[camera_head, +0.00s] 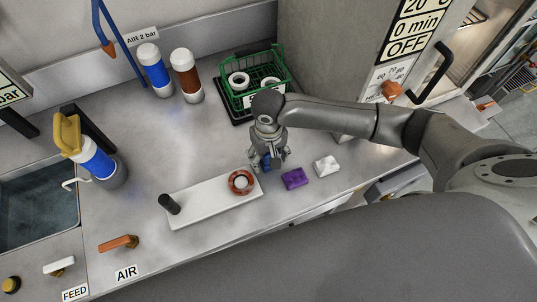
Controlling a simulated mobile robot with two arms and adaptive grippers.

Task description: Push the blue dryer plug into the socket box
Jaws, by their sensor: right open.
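My right gripper (268,158) points down over the counter, right of the white tray, with its fingers apart. A small dark blue piece (266,163) shows between and below the fingers. It may be the blue dryer plug, but the gripper hides most of it, and I cannot tell whether the fingers touch it. I cannot make out a socket box for certain. A grey box-like shape (397,181) shows below the counter's front edge at the right. My left gripper is not in view.
A purple block (294,179) and a white block (326,166) lie right of the gripper. A green basket (283,74) stands behind. The counter's left middle is clear.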

